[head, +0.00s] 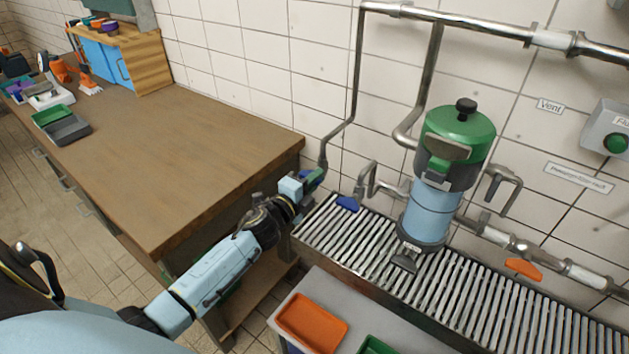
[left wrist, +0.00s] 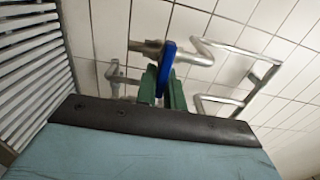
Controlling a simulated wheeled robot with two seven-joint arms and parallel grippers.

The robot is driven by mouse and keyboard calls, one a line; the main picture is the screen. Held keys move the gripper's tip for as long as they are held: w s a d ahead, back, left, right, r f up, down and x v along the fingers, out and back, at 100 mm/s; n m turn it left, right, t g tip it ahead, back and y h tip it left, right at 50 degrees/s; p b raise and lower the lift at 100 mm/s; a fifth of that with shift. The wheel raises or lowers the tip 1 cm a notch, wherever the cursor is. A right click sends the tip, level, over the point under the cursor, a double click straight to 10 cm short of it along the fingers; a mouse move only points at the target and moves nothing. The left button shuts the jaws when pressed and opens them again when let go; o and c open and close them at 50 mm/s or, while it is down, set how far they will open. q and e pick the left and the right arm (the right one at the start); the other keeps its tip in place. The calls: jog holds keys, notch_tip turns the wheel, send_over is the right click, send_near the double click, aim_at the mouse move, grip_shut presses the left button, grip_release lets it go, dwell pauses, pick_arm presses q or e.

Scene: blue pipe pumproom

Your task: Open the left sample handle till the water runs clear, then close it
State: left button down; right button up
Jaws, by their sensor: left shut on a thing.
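The left sample handle is a blue lever (left wrist: 168,62) on a thin metal pipe, upright between my green fingers in the left wrist view. My left gripper (head: 313,178) is shut on it at the left end of the grate, beside the bench corner; it also shows in the left wrist view (left wrist: 160,88). In the head view my fingers mostly hide this handle. No running water is visible. My right gripper is out of view.
A metal grate (head: 480,303) runs under the pipes. A green-and-blue filter housing (head: 430,205) stands over it, with an orange handle (head: 523,268) to its right. A wooden bench (head: 180,150) lies left. An orange tray (head: 311,323) is in front.

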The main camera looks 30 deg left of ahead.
pick_arm(q)
jog(key=shift+f, duration=0.1)
dwell(0.4)
jog(key=c, duration=1.5)
grip_release()
jog(key=shift+s, duration=0.1)
jog(key=s+a, duration=0.1)
jog(key=s, duration=1.2)
jog(key=shift+s, duration=0.1)
